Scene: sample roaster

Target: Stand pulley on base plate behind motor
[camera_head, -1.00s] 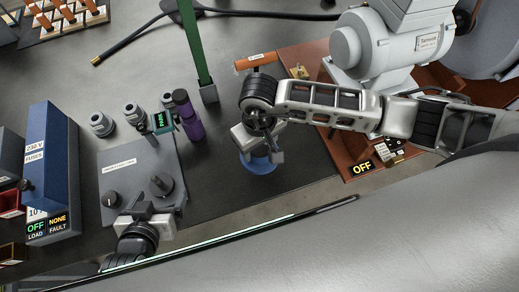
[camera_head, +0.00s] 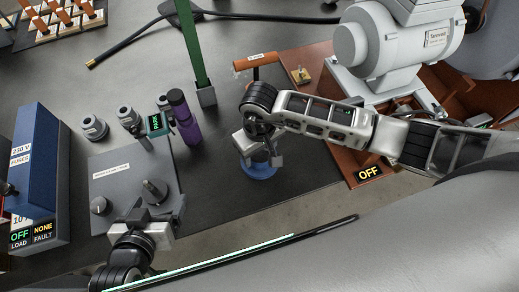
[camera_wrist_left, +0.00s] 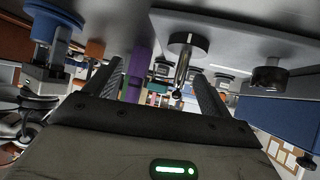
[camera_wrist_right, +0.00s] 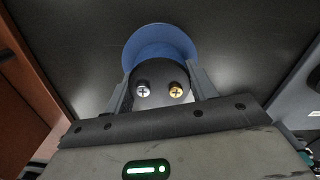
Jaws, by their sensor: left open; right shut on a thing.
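My right gripper (camera_head: 262,158) is shut on a dark round piece (camera_wrist_right: 160,78) with a silver and a brass screw. A blue disc (camera_wrist_right: 160,42) sits at its far end; in the head view the blue disc (camera_head: 259,171) is low over or on the dark bench top. I cannot tell for certain whether this piece is the pulley. The large grey motor (camera_head: 385,45) stands on a red-brown base plate (camera_head: 345,155) with an OFF display. My left gripper (camera_head: 158,207) is open beside a knob (camera_head: 155,190) on a grey panel; its silver stem (camera_wrist_left: 182,68) shows between the fingers.
The grey panel (camera_head: 120,165) has a second knob (camera_head: 99,205). Several grey round pieces, a purple cylinder (camera_head: 183,115) and a green post (camera_head: 194,50) stand behind it. A blue fuse box (camera_head: 38,165) is at left. An orange-handled tool (camera_head: 256,62) lies near the base plate.

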